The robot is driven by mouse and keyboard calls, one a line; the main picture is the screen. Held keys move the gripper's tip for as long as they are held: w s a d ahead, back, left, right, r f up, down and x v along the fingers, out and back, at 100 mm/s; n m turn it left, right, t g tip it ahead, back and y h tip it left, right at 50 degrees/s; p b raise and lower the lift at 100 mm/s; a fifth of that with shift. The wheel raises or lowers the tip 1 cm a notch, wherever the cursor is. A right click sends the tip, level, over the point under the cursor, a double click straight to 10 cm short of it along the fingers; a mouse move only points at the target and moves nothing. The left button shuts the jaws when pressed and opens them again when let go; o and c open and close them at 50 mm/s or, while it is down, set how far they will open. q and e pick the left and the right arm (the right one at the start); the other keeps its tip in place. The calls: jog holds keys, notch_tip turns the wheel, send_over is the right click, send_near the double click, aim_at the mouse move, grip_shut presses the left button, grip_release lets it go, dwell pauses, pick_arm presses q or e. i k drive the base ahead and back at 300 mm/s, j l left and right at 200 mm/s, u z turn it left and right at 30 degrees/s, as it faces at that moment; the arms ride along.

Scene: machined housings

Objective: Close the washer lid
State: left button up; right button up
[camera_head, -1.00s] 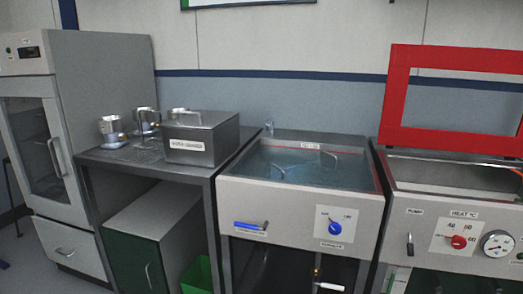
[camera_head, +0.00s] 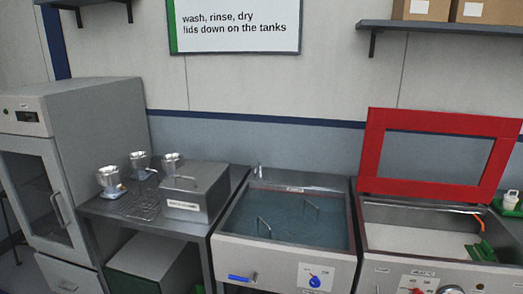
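A red lid (camera_head: 369,155), a wide frame around a grey panel, stands raised at the back of the right-hand tank (camera_head: 385,265). This tank is open, with a pale interior and a thin orange piece inside near its right end. A red knob (camera_head: 415,291) and part of a dial show at the bottom edge. I take this red lid to be the washer lid; the tank's labels are too small to read. Neither of my grippers is in view.
An open water-filled tank (camera_head: 228,249) with wire handles stands left of the red-lidded one. Further left are a metal box (camera_head: 207,188), several metal cups and a grey cabinet (camera_head: 110,120). A shelf (camera_head: 440,28) with cardboard boxes hangs above the lid.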

aim_at(506, 131)
jog(key=z, duration=1.3)
